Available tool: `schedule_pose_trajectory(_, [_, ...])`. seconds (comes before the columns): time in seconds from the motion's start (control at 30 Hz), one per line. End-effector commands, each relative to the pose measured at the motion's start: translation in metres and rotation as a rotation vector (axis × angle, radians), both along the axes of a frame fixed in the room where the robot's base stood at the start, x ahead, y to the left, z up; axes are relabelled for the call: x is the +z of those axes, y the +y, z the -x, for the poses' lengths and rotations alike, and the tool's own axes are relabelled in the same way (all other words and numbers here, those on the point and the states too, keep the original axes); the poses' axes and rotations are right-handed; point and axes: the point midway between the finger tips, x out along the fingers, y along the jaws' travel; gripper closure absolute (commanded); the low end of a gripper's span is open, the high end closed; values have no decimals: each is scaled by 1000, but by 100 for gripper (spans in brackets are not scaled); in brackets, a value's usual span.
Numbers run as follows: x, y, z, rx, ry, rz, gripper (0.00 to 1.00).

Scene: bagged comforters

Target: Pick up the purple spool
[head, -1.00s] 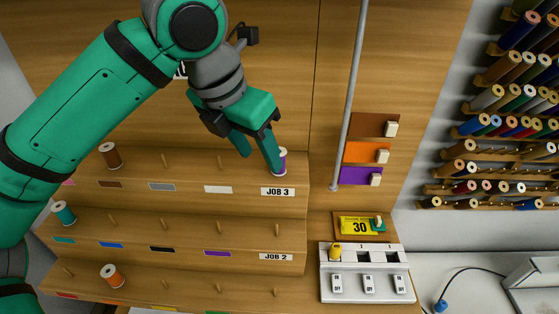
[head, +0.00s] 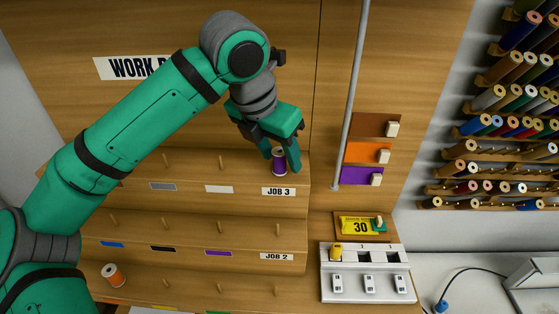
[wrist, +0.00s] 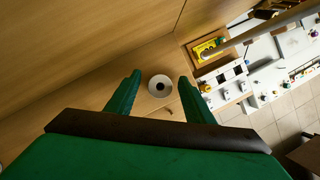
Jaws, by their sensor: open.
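The purple spool (head: 279,163) stands upright on the top step of the wooden rack (head: 230,203), at its right end above the JOB 3 label (head: 278,191). In the wrist view the spool (wrist: 160,86) shows from above as a white round top with a dark centre, lying between and beyond the fingertips. My gripper (head: 280,163) is open, with one finger on each side of the spool in the head view. Whether the fingers touch it cannot be told. The gripper also shows in the wrist view (wrist: 160,84), with nothing clamped.
An orange spool (head: 113,275) stands on the lowest step at left. Several bare pegs stand along the steps. A grey pole (head: 350,95) rises just right of my gripper. A switch panel (head: 368,273) sits at lower right, with full spool racks (head: 515,110) beyond.

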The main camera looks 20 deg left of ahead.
Motion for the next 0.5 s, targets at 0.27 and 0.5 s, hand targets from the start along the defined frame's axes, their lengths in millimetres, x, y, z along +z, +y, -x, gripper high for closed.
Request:
schedule_pose_trajectory(0.27, [0,1,0,2,0,1,93])
schedule_pose_trajectory(0.5, [0,1,1,2,0,1,96])
